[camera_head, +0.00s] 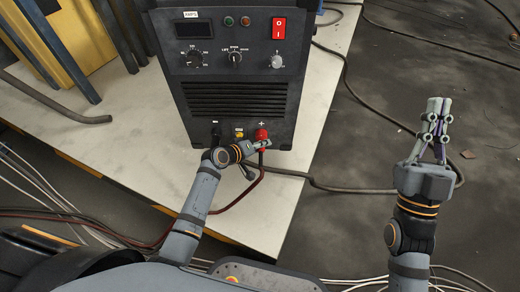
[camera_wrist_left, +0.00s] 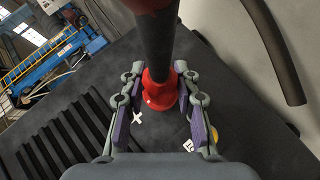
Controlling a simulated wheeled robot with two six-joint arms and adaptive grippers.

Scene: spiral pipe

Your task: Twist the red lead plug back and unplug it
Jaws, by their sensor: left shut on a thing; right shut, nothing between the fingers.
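The red lead plug (camera_head: 261,134) is at the socket marked "+" low on the front of the black welding machine (camera_head: 237,130). My left gripper (camera_head: 263,145) is at the plug, shut on it. In the left wrist view, the red plug (camera_wrist_left: 160,92) stands between the fingers of the left gripper (camera_wrist_left: 160,78), its red base against the black panel and a dark sleeve rising from it. How far it is seated cannot be told. My right gripper (camera_head: 440,102) is shut and empty, raised over the floor on the right.
The machine stands on a pale table top (camera_head: 120,140). A black connector (camera_head: 216,135) is at the "−" socket on the left. A dark red cable (camera_head: 243,195) runs below my left gripper. More cables lie on the dark floor (camera_head: 410,60).

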